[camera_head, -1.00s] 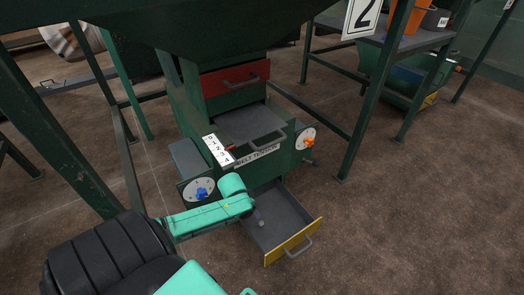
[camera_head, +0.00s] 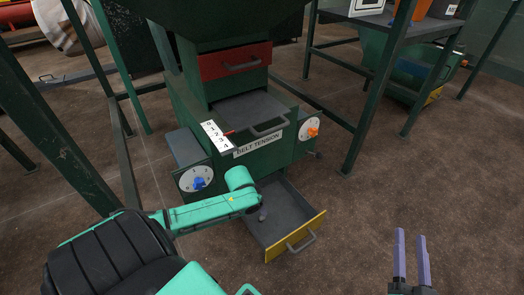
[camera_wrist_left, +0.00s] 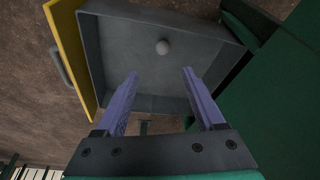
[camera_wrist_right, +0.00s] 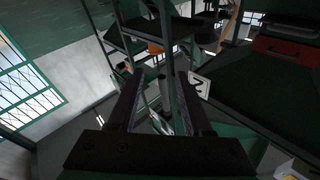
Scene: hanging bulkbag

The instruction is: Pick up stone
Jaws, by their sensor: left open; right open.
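The same drawer shows in the head view (camera_head: 290,205), where I cannot make out the stone. My left gripper (camera_wrist_left: 160,74) is open and empty, pointing into the drawer, with the stone beyond its fingertips and roughly between their lines. In the head view my left arm hides most of that gripper; only a bit of a purple finger shows. My right gripper (camera_head: 410,236) is open and empty at the lower right, away from the drawer.
The green machine (camera_head: 270,165) stands behind the drawer, with a red drawer (camera_head: 233,60), a grey tray (camera_head: 245,108) and two dials (camera_head: 196,179) on it. A table (camera_head: 372,42) on green legs stands at the right. The brown floor right of the drawer is clear.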

